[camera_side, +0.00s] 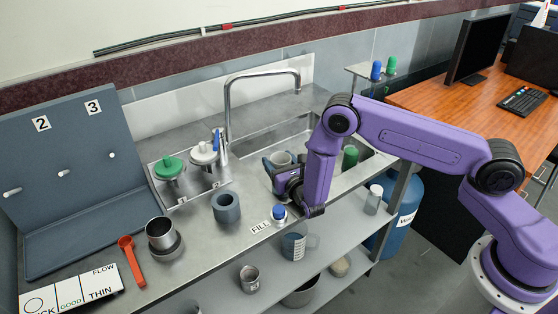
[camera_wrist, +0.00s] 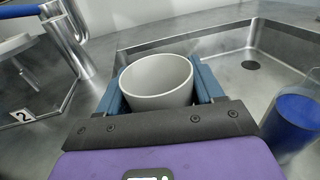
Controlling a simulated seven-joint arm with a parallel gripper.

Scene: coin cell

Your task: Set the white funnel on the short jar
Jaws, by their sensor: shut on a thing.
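My gripper (camera_side: 281,165) is over the counter at the sink's left front edge. Its blue fingers are shut on a pale grey-white, open-topped round vessel (camera_wrist: 157,82), which also shows in the side view (camera_side: 281,158). It stands upright with its wide mouth up. It could be the white funnel, but its lower end is hidden, so I cannot tell. A short, thick-walled grey cup (camera_side: 226,208) stands on the counter to the left. A small clear jar with a white cap (camera_side: 374,198) is at the right. I cannot tell which vessel is the short jar.
A metal cup (camera_side: 161,234) and red scoop (camera_side: 131,262) are at the left. The sink (camera_wrist: 250,64) is at the right.

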